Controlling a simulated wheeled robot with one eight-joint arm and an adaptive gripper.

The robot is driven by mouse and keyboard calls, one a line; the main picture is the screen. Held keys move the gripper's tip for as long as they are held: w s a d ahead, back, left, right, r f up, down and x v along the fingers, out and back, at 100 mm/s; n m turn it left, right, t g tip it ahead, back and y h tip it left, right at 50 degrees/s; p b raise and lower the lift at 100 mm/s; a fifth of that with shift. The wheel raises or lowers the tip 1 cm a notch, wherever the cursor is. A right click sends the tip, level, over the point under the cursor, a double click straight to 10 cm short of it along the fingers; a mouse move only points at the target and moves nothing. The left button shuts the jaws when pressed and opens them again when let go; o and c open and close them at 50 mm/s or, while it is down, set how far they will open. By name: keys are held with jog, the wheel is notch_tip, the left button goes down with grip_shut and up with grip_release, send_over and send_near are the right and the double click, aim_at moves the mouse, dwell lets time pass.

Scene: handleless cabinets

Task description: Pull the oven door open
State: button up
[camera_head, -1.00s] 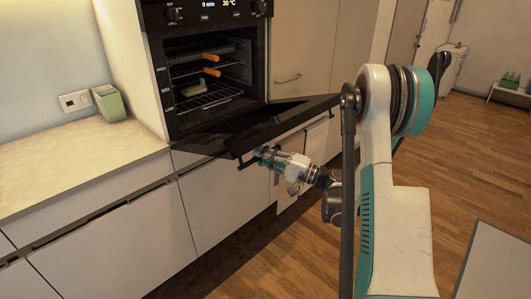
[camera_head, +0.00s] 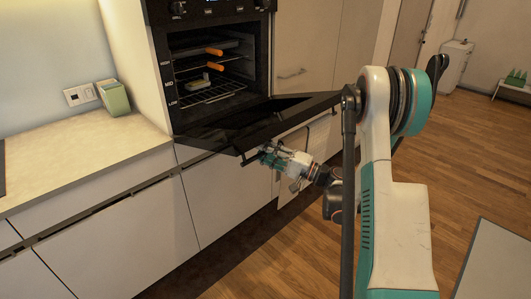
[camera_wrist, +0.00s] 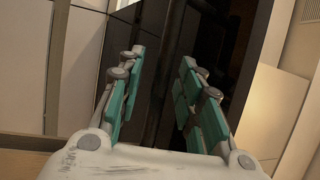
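The black oven door (camera_head: 245,123) is swung down and out, close to level, below the lit oven cavity (camera_head: 208,72). Its dark handle bar (camera_head: 250,158) runs along the outer edge. My gripper (camera_head: 264,152) is at that edge, near the bar's left part. In the wrist view my gripper (camera_wrist: 160,85) has its two green-padded fingers apart. A dark bar (camera_wrist: 168,65), apparently the handle, passes between them, with a visible gap to the pads. Contact at the far end of the fingers is hard to make out.
Inside the oven are wire racks (camera_head: 215,93) and items with orange handles (camera_head: 214,51). A pale counter (camera_head: 80,160) with a green container (camera_head: 114,98) lies left. White cabinet fronts (camera_head: 225,200) stand below. Wooden floor (camera_head: 300,240) is free in front.

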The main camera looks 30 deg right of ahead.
jog(key=v, duration=1.2)
jog(key=shift+f, duration=0.1)
